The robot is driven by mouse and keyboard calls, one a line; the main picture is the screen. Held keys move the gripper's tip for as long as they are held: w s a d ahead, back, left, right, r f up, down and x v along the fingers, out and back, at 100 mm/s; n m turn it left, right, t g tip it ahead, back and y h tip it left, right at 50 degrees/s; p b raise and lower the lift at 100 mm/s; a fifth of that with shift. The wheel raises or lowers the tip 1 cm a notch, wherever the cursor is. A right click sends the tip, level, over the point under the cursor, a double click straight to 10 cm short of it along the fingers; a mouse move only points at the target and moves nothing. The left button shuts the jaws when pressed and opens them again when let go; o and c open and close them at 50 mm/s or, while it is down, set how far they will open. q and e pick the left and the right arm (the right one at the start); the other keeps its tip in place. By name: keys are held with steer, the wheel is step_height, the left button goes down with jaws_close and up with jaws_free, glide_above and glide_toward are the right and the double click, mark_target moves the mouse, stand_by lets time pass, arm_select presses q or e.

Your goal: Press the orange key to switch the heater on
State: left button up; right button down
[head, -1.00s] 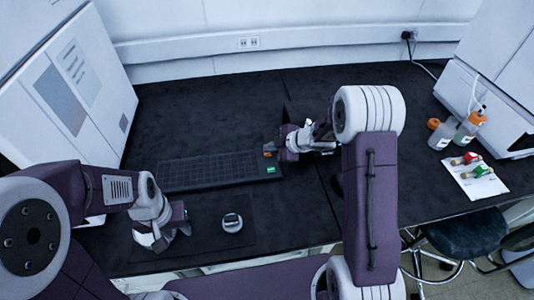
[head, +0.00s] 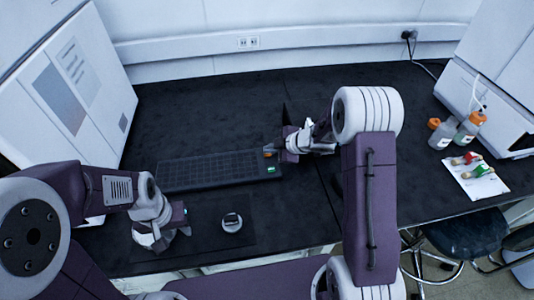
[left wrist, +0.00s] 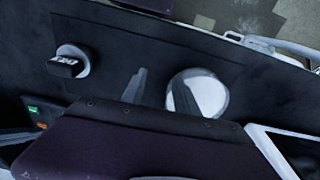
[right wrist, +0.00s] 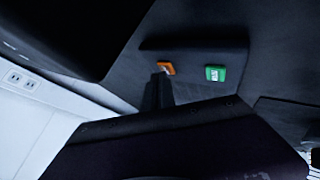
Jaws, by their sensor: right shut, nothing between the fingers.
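The orange key (head: 268,154) is at the right end of a long dark keypad block, just above a green key (head: 271,169). In the right wrist view the orange key (right wrist: 168,68) sits left of the green key (right wrist: 215,73). My right gripper (head: 276,147) is shut and empty, its fingertips at the orange key. In the right wrist view the tips (right wrist: 160,74) overlap the key's lower left edge; I cannot tell whether they touch or press it.
The dark keypad block (head: 215,172) lies on the black bench. A white round thing (left wrist: 208,92) lies under the left fingers. Bottles (head: 441,133) and a white sheet (head: 480,187) are at right.

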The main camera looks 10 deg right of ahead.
mark_target(270, 155)
stand_by(0.3)
arm_select(q)
steer(key=shift+r+p, duration=0.75)
arm_select(e)
steer(key=shift+r, duration=0.55)
steer(key=shift+f, duration=0.1)
